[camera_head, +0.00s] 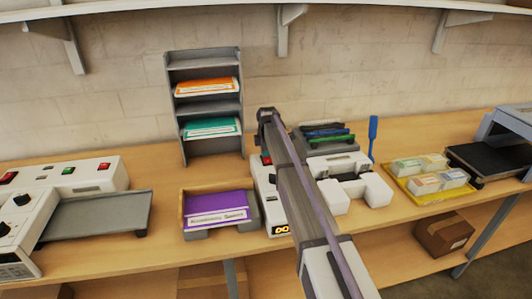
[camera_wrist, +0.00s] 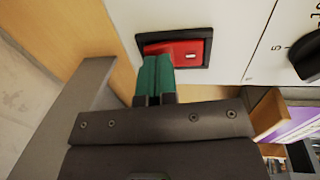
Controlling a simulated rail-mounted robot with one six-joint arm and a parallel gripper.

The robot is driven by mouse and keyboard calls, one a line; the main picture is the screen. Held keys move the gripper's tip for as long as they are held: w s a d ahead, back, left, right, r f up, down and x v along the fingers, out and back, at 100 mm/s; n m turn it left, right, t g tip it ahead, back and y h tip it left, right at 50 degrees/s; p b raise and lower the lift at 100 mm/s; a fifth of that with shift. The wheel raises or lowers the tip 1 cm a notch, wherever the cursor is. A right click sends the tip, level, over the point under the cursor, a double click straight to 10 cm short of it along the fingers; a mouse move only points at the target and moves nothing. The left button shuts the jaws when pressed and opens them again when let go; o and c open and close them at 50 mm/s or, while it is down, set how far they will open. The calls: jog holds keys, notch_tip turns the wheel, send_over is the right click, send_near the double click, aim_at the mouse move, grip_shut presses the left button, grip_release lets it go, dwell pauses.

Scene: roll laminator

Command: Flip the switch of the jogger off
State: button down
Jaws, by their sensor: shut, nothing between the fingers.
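The jogger appears to be the white machine (camera_head: 262,190) in the middle of the bench, partly hidden behind my arm. Its red rocker switch (camera_head: 267,160) shows beside the arm; in the wrist view the switch (camera_wrist: 190,52) sits in a black frame on a white panel. My gripper (camera_wrist: 157,62) shows in the wrist view with its green fingers shut together and empty. The fingertips overlap the left part of the red rocker; whether they touch it I cannot tell. In the head view the gripper is hidden by the arm.
A black knob (camera_wrist: 308,58) is right of the switch. A grey shelf rack (camera_head: 205,58) stands behind. A white control machine (camera_head: 60,190) is at far left, and a yellow tray (camera_head: 425,195) at right.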

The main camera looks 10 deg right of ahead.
jog(key=shift+w+f+b, duration=0.15)
jog(key=shift+f+b, duration=0.15)
jog(key=shift+f, duration=0.1)
jog(key=shift+r, duration=0.25)
jog(key=shift+s, duration=0.25)
jog(key=shift+s+r+p, duration=0.15)
jog(key=shift+s+p, duration=0.2)
jog(key=shift+s, duration=0.35)
jog(key=shift+w, duration=0.1)
